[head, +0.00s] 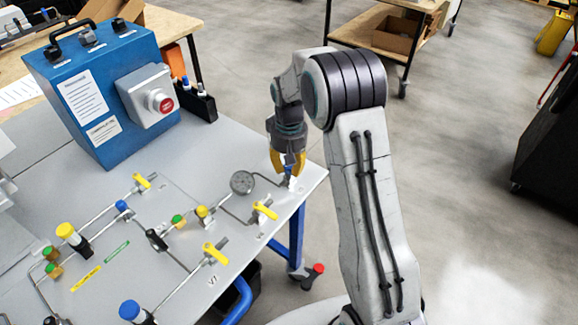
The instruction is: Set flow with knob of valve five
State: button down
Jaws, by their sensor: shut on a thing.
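My gripper (288,163) points down at the right back corner of the grey panel (150,195). Its yellow fingers are closed around a small knob at the right end of a thin pipe, next to the round gauge (242,183). A bit of blue (291,173) shows between the fingers, and the rest of the knob is mostly hidden. A white fitting (292,183) sits just below the fingertips. I cannot read a valve number there. How far the knob is turned cannot be told.
Yellow lever valves (265,210) and (215,253) stand near the panel's right edge. A blue box (100,85) with a red button (166,105) stands at the back. Several coloured knobs fill the left front. Open floor lies right of my arm.

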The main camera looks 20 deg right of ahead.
jog(key=n, duration=0.4)
jog(key=shift+s+f+n, duration=0.15)
jog(key=shift+f+n, duration=0.05)
jog(key=shift+n, duration=0.1)
jog(key=n, duration=0.3)
jog(key=shift+n+b, duration=0.3)
jog(key=n, duration=0.4)
jog(key=shift+n, duration=2.2)
jog(key=c, duration=0.9)
grip_release()
jog(key=shift+r, duration=0.1)
jog(key=shift+c, duration=0.2)
